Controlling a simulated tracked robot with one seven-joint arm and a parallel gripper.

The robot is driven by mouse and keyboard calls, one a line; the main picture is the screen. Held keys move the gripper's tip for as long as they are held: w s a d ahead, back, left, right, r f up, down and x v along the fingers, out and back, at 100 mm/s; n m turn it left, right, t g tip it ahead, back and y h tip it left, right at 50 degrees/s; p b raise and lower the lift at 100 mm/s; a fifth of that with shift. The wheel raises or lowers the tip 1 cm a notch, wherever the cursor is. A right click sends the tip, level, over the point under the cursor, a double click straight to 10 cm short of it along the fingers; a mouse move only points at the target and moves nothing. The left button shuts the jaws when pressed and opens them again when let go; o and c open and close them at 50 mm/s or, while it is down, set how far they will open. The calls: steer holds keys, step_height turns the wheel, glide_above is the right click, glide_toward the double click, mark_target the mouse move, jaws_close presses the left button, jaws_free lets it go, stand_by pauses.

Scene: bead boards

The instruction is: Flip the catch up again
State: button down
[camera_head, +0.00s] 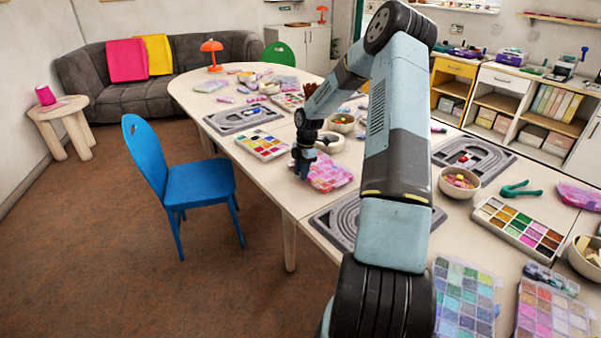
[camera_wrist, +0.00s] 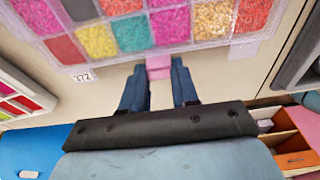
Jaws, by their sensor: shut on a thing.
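The catch (camera_wrist: 159,66) is a small pink tab at the near edge of a clear bead box (camera_wrist: 202,52) in the wrist view. The box has several compartments of pink, yellow, teal, red and gold beads. My gripper (camera_wrist: 159,77) has its two dark blue fingers on either side of the catch, shut on it. In the head view my gripper (camera_head: 302,172) is at the left end of the pink bead box (camera_head: 330,172), near the table edge. The contact itself is small in the head view.
A white label (camera_wrist: 83,77) reading 372 lies by the box. A bead palette (camera_head: 262,145) and a white bowl (camera_head: 330,141) are close by. A grey bead board (camera_head: 322,226) lies nearer. A blue chair (camera_head: 198,183) stands left of the table (camera_head: 275,190).

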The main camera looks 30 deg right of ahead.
steer(key=c, duration=0.8)
jaws_free()
steer(key=shift+c, duration=0.2)
step_height(320, 180, up, 14)
steer(key=d, duration=0.2)
steer(key=shift+w+f, duration=0.25)
